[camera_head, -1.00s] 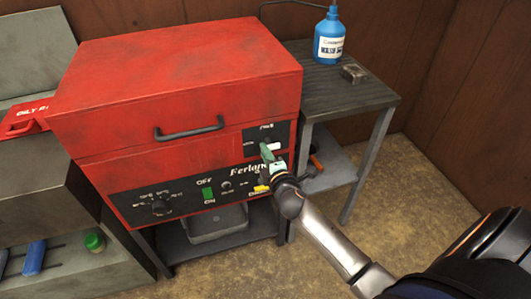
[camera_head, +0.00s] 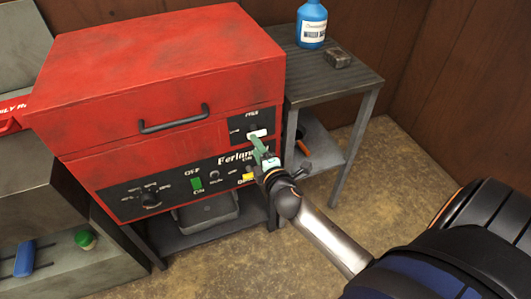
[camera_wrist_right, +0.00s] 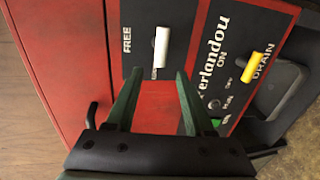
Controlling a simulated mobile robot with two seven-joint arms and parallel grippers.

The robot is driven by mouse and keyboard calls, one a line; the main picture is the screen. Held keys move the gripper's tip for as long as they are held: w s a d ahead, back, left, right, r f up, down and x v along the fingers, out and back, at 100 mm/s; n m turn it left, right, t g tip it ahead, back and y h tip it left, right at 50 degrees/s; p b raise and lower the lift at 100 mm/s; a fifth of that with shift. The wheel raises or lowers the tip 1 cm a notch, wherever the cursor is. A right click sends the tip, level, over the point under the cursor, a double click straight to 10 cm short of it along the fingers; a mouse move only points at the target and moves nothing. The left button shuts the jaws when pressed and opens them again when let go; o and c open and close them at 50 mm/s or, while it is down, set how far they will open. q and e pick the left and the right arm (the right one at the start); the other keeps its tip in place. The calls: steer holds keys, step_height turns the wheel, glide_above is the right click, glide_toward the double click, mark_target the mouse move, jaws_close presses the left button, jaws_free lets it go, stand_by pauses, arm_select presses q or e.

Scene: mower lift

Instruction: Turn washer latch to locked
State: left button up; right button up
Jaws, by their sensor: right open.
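The red parts washer (camera_head: 160,80) stands at the left with its lid down. Its white latch handle (camera_head: 258,134) sits on a small black plate at the upper right of the front, under the word FREE. In the right wrist view the white latch (camera_wrist_right: 161,46) lies just beyond the fingertips, near the gap between them. My right gripper (camera_head: 262,152) is just in front of and below the latch. In the wrist view its two green fingers (camera_wrist_right: 155,72) are apart with nothing between them. Whether a finger touches the latch cannot be told. My left gripper is out of view.
A yellow DRAIN handle (camera_wrist_right: 251,67) and a green switch (camera_head: 196,184) are on the lower black panel. The lid handle (camera_head: 174,119) sticks out above. A grey side table (camera_head: 330,84) at the right holds a blue bottle (camera_head: 312,24) and a small block (camera_head: 337,58).

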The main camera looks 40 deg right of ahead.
steer(key=v, duration=0.8)
steer(key=shift+s, duration=0.15)
